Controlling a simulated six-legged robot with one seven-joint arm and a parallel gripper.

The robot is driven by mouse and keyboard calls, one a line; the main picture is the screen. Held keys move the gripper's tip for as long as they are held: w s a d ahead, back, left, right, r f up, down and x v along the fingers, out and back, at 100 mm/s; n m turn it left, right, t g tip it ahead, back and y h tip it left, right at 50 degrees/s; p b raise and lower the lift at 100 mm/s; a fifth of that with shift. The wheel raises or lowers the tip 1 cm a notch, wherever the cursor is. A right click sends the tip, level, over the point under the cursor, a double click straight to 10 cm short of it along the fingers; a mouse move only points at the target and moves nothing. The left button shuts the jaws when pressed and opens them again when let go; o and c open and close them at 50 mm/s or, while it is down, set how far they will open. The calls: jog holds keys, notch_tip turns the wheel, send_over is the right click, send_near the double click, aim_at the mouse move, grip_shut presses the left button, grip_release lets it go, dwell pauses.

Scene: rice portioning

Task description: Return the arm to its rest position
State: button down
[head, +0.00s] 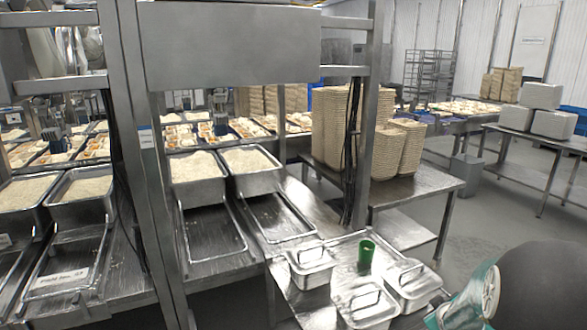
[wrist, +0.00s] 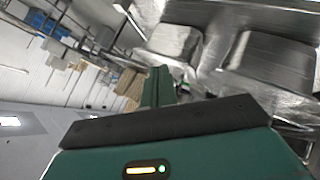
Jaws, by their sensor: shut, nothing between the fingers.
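My gripper (wrist: 157,88) shows in the wrist view as narrow green fingers beyond a dark bar, pressed together with nothing between them. The head view does not clearly show the fingertips. A teal and white part of my arm (head: 472,305) is folded low at the right of the head view, beside the lidded metal pans.
Lidded pans (head: 310,264) and a green cup (head: 366,252) stand on the steel table in front. Rice-filled pans (head: 250,160) stand behind steel posts at left. Stacked tan trays (head: 342,125) stand on a table further back. Open floor (head: 500,220) lies at right.

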jog(key=s+a+r+m+g+y, duration=0.1)
jog(key=s+a+r+m, duration=0.1)
jog(key=s+a+r, duration=0.4)
jog(key=s+a+r+m+g+y, duration=0.1)
jog(key=s+a+r, duration=0.2)
jog(key=a+r, duration=0.55)
jog(key=s+a+r+m+g+y, duration=0.1)
jog(key=s+a+r+g+y, duration=0.1)
jog(key=s+a, duration=1.1)
jog(key=shift+s+r, duration=0.6)
jog(key=shift+s, duration=0.5)
